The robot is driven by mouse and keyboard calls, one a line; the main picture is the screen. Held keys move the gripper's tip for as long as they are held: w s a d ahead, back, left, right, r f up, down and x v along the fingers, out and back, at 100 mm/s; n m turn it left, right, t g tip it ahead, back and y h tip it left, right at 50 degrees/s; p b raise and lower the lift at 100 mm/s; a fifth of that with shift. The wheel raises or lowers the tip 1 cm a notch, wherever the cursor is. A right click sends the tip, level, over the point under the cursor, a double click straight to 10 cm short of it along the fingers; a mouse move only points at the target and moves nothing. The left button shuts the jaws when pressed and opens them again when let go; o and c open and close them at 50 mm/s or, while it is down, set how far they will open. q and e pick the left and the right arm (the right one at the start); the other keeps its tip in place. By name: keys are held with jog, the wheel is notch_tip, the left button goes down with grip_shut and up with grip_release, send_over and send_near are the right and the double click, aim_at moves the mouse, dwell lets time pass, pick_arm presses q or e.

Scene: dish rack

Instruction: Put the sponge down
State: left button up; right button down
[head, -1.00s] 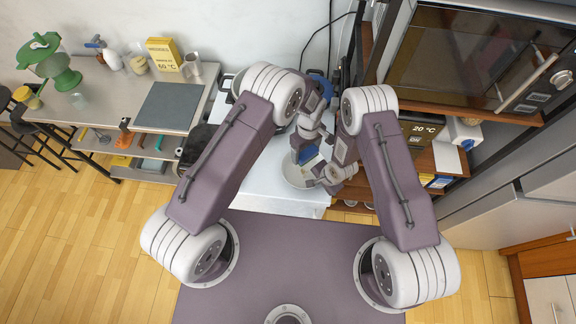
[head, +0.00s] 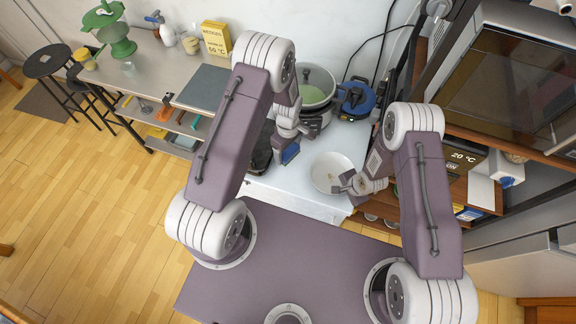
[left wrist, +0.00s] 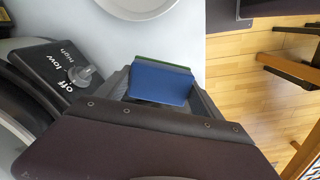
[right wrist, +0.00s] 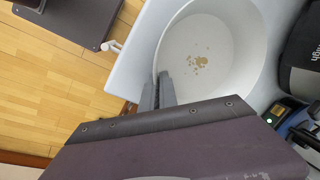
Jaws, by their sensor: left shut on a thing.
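The sponge (head: 291,153) is blue with a green layer, and in the left wrist view (left wrist: 160,84) its blue face shows between the fingers. My left gripper (head: 289,147) is shut on it and holds it left of the bowl, over or near the white counter; its height is hard to judge. The white bowl (head: 328,170) has brown stains inside, clear in the right wrist view (right wrist: 215,55). My right gripper (right wrist: 158,88) has its fingers close together on either side of the bowl's rim, shut on it.
A black hob knob panel (left wrist: 65,65) is left of the sponge in the left wrist view. White counter (head: 290,182) is bare in front of the sponge.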

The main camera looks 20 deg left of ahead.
aim_at(288, 167)
pick_arm(q)
notch_tip(288, 167, down, 9)
jog(key=shift+f, duration=0.1)
dwell(0.3)
jog(key=o, duration=1.2)
jog(key=shift+f, duration=0.1)
notch_tip(288, 167, up, 12)
jog(key=shift+r, duration=0.15)
jog(key=shift+o, duration=0.2)
